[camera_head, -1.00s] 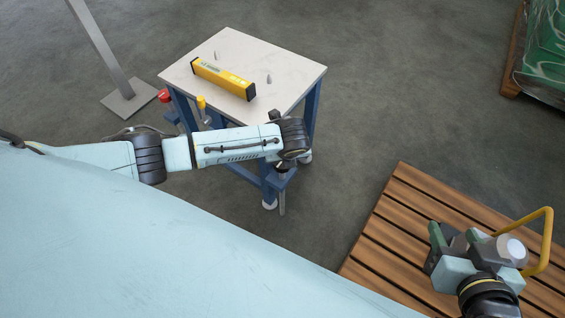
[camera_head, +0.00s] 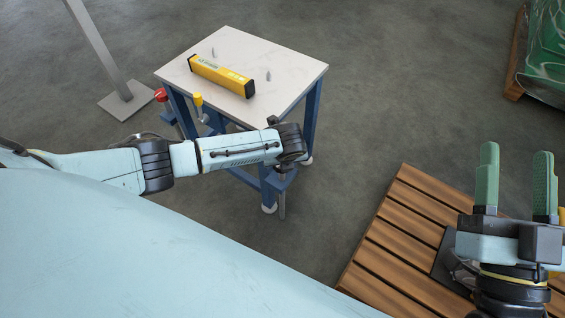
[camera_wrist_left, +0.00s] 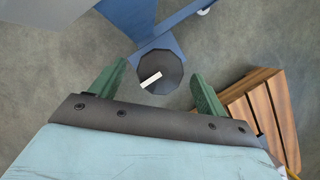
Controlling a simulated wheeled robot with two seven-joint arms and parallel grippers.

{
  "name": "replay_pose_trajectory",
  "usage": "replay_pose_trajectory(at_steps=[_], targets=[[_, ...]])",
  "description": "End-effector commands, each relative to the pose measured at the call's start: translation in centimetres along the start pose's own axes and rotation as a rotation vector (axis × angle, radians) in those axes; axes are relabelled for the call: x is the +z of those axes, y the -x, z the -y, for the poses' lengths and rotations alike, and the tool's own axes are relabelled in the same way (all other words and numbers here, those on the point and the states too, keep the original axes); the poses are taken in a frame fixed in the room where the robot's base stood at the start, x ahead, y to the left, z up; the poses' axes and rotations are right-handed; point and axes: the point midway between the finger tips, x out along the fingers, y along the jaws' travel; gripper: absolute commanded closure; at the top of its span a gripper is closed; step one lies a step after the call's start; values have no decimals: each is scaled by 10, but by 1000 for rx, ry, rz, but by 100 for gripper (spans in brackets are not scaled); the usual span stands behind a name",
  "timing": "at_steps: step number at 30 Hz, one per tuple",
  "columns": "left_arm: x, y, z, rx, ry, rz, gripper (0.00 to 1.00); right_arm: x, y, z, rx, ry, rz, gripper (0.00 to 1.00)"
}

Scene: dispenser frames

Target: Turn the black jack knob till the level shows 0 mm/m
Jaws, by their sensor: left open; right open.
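The yellow level (camera_head: 222,76) lies on the pale top of a blue-legged table (camera_head: 290,66); its reading is too small to make out. In the left wrist view the black jack knob (camera_wrist_left: 160,74), with a white mark on its face, sits at the end of a blue bracket. My left gripper (camera_wrist_left: 160,78) is open, its green fingers on either side of the knob with gaps showing. In the head view my left arm's wrist hides the knob. My right gripper (camera_head: 516,172) is open and empty, fingers pointing up the picture, over the pallet.
A red knob (camera_head: 161,95) and a yellow knob (camera_head: 198,98) are at the table's left side. A slatted wooden pallet (camera_head: 385,240) lies at lower right. A grey post (camera_head: 98,45) stands at left. A green wrapped load (camera_head: 545,50) is at upper right.

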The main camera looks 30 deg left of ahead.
Motion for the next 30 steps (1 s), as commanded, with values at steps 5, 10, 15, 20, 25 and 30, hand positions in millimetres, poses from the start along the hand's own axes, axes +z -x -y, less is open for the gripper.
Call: replay_pose_trajectory(at_steps=[5,10,15,20,25,30], targets=[[0,-8,1,-1,1,0,25,-12,1,2,-4,-4,-92,48],[0,-10,1,-2,1,0,25,-17,2,2,-6,-5,-124,48],[0,-9,0,-1,1,0,25,-18,2,2,-6,-5,-125,48],[0,-9,0,-1,1,0,38,-17,2,2,-6,-5,-124,48],[0,-9,0,-1,0,0,60,-17,2,2,-6,-5,-123,48],[0,-9,0,0,2,0,69,-17,2,2,-6,-5,-122,48]])
